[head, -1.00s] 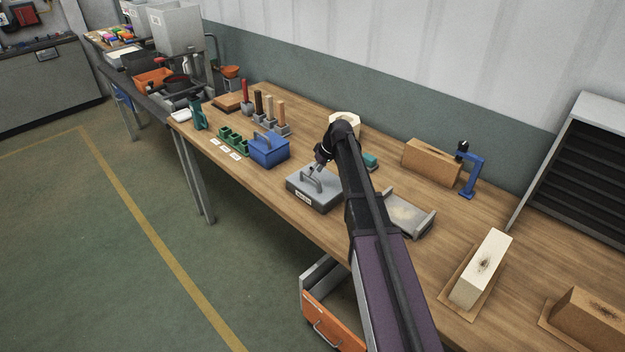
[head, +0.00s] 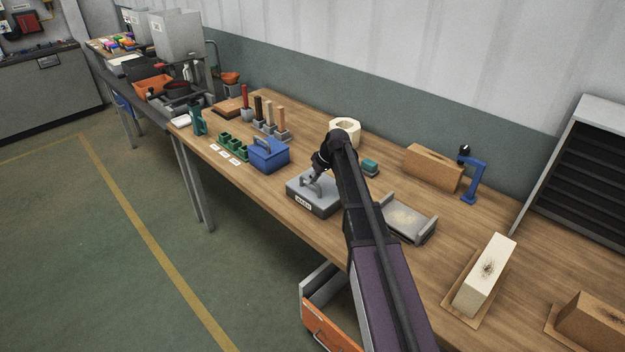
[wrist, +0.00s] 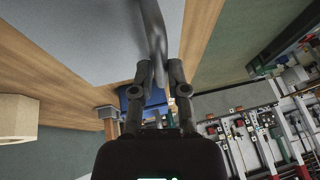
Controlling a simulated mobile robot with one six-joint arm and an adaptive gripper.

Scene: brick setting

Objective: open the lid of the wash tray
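The wash tray (head: 322,205) is a grey box on the wooden bench, with a flat grey lid, an arched handle and a white label on its front whose text is too small to read. The lid (head: 297,187) sits level on the tray. My gripper (head: 313,181) reaches down to the handle from behind. In the wrist view the handle (wrist: 152,25) passes between the two fingertips of my gripper (wrist: 159,72). The fingers are close together and appear to touch it on both sides. My arm hides part of the bench right of the tray.
A blue lidded box (head: 268,156) stands close left of the tray. An open grey tray (head: 408,219) lies to the right, and a teal block (head: 370,167) behind. An orange drawer (head: 330,335) stands open below the bench edge.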

